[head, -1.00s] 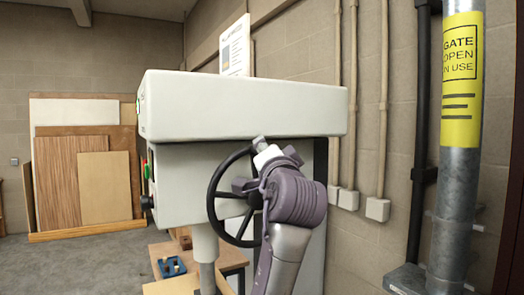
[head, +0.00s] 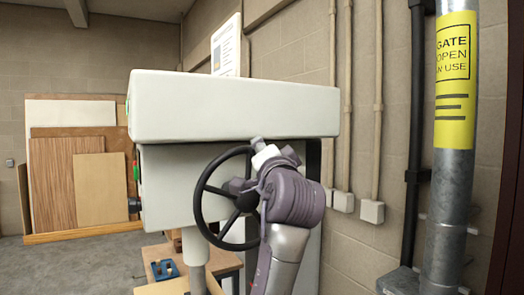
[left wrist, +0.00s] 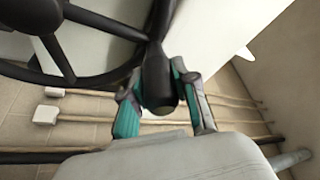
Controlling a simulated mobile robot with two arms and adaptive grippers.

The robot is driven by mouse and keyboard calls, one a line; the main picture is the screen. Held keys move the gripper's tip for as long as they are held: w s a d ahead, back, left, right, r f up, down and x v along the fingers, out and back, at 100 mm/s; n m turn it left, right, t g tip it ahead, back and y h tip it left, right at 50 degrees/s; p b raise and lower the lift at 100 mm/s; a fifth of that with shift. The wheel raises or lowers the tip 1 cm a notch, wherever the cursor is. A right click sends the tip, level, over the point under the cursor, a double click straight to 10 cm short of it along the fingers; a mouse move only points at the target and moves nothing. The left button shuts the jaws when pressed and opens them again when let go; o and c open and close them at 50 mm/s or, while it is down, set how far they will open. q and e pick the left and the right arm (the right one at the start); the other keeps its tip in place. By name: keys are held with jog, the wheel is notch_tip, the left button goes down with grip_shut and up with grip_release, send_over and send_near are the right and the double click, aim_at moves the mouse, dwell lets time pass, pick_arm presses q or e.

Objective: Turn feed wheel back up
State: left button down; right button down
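The feed wheel (head: 203,190) is a dark spoked handwheel on the side of the pale grey machine (head: 235,108). Its right part is hidden behind my left arm (head: 292,200) in the head view. In the left wrist view, the wheel's rim and spokes (left wrist: 55,55) fill the upper left, and a dark rounded handle (left wrist: 158,88) stands out from it. My left gripper (left wrist: 160,92) has its teal-padded fingers on both sides of this handle and appears closed on it. In the head view its fingers are mostly hidden by the wrist. My right gripper is not in view.
A galvanised post (head: 453,190) with a yellow sign stands at the right. Wall conduits end in boxes (head: 371,212) behind my arm. A wooden bench (head: 155,252) with a blue item (head: 166,268) is below the machine. Boards (head: 55,185) lean at the left, with clear floor before them.

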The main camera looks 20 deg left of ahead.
pick_arm(q)
jog(key=c, duration=1.2)
grip_release()
jog(key=shift+w+d+f, duration=0.15)
jog(key=shift+w+f, duration=0.05)
jog(key=shift+f, duration=0.3)
jog(key=o, duration=0.3)
jog(key=shift+w+d, duration=0.15)
jog(key=shift+w, duration=0.05)
jog(key=shift+s+d+r, duration=0.1)
jog(key=shift+s+d, duration=0.05)
jog(key=shift+s, duration=0.35)
jog(key=v, duration=1.1)
jog(key=shift+d, duration=0.1)
